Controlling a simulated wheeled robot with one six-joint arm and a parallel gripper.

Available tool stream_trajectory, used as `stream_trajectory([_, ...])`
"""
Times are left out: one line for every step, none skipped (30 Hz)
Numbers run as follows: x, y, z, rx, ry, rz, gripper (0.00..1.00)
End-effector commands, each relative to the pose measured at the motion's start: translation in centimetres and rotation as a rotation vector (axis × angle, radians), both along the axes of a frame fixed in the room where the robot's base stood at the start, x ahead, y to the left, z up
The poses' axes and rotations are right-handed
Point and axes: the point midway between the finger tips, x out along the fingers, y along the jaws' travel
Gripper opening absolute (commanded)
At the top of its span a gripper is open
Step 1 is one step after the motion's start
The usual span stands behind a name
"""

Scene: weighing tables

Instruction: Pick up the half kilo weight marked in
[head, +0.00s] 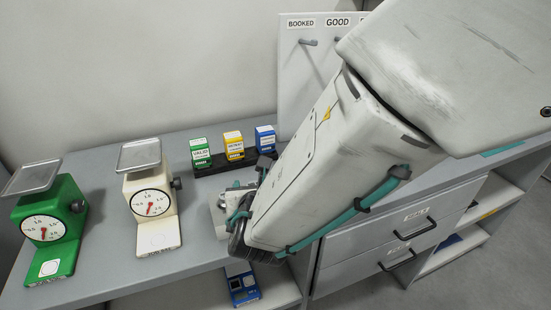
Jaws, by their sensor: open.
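I cannot make out a half kilo weight or its marking in the head view. My gripper (240,222) is over the table (120,285) at its front edge, right of the cream scale, and is open. My arm hides part of it and much of the table behind it. A pale grey metallic thing (218,207) shows in part beside the gripper; I cannot tell what it is. The cream dial scale (151,209) and the green dial scale (47,232) stand to the left, each with a metal pan on top that looks empty.
Green (200,153), yellow (234,146) and blue (265,139) boxes stand in a black rack at the back. A blue item (243,287) is on the shelf below. A hook panel (301,75) is behind. Drawers (395,240) are at right. Clear tabletop lies between the scales and rack.

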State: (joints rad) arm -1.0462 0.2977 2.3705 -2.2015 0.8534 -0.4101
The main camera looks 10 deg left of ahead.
Motion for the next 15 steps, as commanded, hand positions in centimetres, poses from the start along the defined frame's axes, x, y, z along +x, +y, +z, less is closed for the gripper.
stream_trajectory([-0.01,0.0,0.01,0.0,0.0,0.0,0.55])
stream_trajectory([-0.01,0.0,0.02,0.0,0.0,0.0,0.55])
stream_trajectory([-0.01,-0.01,0.02,0.0,0.0,0.0,0.55])
stream_trajectory([-0.02,-0.02,0.02,0.0,0.0,0.0,0.52])
stream_trajectory([-0.02,-0.02,0.02,0.0,0.0,0.0,0.44])
stream_trajectory([-0.02,-0.02,0.01,0.0,0.0,0.0,0.33])
stream_trajectory([-0.03,-0.02,0.02,0.0,0.0,0.0,0.24])
stream_trajectory([-0.03,-0.03,0.02,0.0,0.0,0.0,0.16])
stream_trajectory([-0.03,-0.03,0.02,0.0,0.0,-0.001,0.05])
stream_trajectory([-0.03,-0.03,0.02,0.0,0.0,-0.001,0.0])
stream_trajectory([-0.03,-0.03,0.02,0.0,0.0,-0.001,0.0])
stream_trajectory([-0.01,0.0,0.09,0.002,-0.002,0.0,0.0])
stream_trajectory([-0.01,0.0,0.09,0.002,-0.002,0.0,0.0])
stream_trajectory([-0.01,0.0,0.09,0.002,-0.002,0.0,0.0])
stream_trajectory([-0.01,0.0,0.09,0.001,-0.001,0.0,0.0])
